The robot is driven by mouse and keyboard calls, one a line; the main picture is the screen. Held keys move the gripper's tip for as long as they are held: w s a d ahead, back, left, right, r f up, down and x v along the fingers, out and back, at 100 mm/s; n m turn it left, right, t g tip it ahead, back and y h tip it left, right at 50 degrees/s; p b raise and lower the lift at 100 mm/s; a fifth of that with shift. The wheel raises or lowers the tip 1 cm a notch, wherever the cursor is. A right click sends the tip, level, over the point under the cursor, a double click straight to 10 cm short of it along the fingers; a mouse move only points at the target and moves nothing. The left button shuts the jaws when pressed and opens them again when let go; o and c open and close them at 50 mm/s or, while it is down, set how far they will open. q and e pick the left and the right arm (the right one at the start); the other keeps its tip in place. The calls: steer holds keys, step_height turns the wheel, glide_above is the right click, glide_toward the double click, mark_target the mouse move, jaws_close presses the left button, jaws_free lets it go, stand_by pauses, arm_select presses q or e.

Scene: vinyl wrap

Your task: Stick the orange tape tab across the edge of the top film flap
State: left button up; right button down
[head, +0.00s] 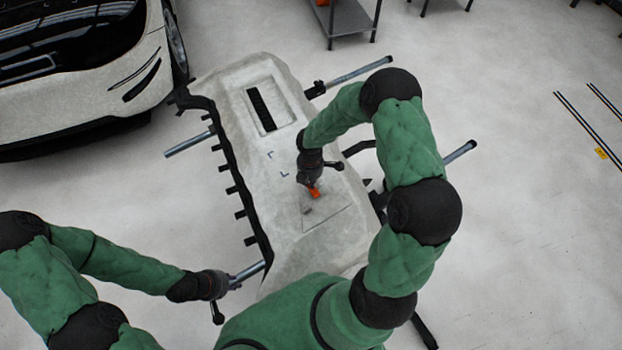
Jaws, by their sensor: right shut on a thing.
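The bumper-like white panel (235,85) lies across a stand in the middle of the head view. The orange tape tab (315,193) is a small bright piece over the panel's lower half. My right gripper (312,186) comes down from above and is shut on the tab. Just below it, thin lines on the panel outline what looks like the film flap (328,217). I cannot tell whether the tab touches the panel. My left gripper (217,311) is low at the left, off the panel and near a stand bar; its fingers are too small to read.
The stand's grey bars (190,144) stick out on both sides of the panel. A dark toothed edge (236,190) runs down its left side. A white car (80,70) stands at the upper left, and a shelf cart (345,20) at the top. The floor to the right is mostly clear.

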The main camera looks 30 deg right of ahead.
steer(key=shift+f+b, duration=0.4)
steer(key=shift+f, duration=0.2)
stand_by(1.1)
steer(key=c, duration=1.3)
jaws_free()
step_height(320, 180, up, 12)
steer(key=shift+r, duration=0.1)
